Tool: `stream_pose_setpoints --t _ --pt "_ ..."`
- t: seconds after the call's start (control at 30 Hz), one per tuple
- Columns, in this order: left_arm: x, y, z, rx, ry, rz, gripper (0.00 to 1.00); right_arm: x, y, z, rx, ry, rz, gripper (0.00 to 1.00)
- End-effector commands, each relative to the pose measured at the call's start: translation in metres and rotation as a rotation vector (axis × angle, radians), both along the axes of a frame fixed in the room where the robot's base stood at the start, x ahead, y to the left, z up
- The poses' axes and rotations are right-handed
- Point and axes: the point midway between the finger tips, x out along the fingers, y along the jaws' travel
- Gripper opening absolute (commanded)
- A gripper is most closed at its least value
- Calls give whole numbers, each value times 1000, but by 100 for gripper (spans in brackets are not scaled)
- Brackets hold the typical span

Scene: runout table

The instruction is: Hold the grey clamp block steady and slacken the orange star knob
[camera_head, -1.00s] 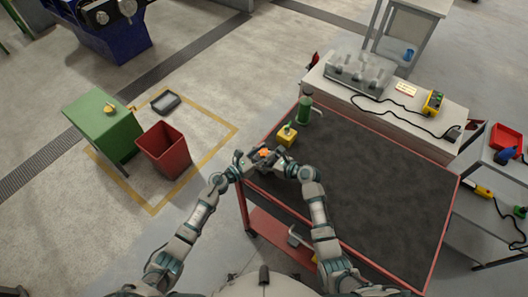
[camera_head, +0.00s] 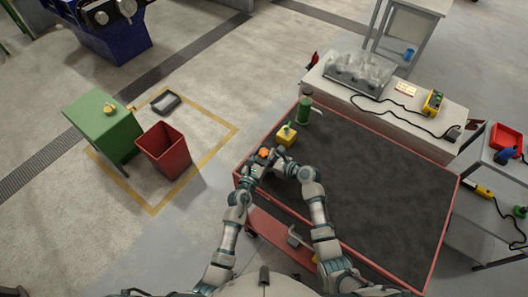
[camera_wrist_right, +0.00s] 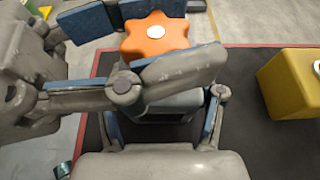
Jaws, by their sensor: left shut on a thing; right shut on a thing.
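The orange star knob (camera_wrist_right: 155,36) with a white centre sits on top of the grey clamp block (camera_wrist_right: 155,105) in the right wrist view. The knob also shows in the head view (camera_head: 264,152) near the table's left corner. My left gripper (camera_head: 260,156) is shut on the knob, its blue-padded fingers on two opposite sides. My right gripper (camera_wrist_right: 160,112) is shut on the clamp block, one finger on each side. Left fingers and knob hide part of the block.
A yellow block (camera_head: 287,136) with a green top stands just behind the grippers, and a green bottle-like thing (camera_head: 304,110) farther back. The dark tabletop (camera_head: 370,180) to the right is clear. A red bin (camera_head: 164,150) stands on the floor at left.

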Motion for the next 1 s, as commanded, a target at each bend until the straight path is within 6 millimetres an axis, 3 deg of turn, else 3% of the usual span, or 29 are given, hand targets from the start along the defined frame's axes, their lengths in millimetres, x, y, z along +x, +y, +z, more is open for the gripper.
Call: stream_pose_setpoints --t 0.57,0.6,0.67,0.7,1.0 --pt "-2 -3 1 0 2 30 8 0 1 -2 -2 3 1 4" --pt "-1 -3 1 0 2 30 50 0 1 -2 -3 3 0 4" --pt "-1 -3 1 0 2 30 65 0 0 -2 -3 3 0 4" --pt "-1 -3 0 0 2 31 69 0 0 -2 -3 3 0 4" --pt "-2 -1 -1 2 4 34 69 0 0 -2 -2 3 1 4"
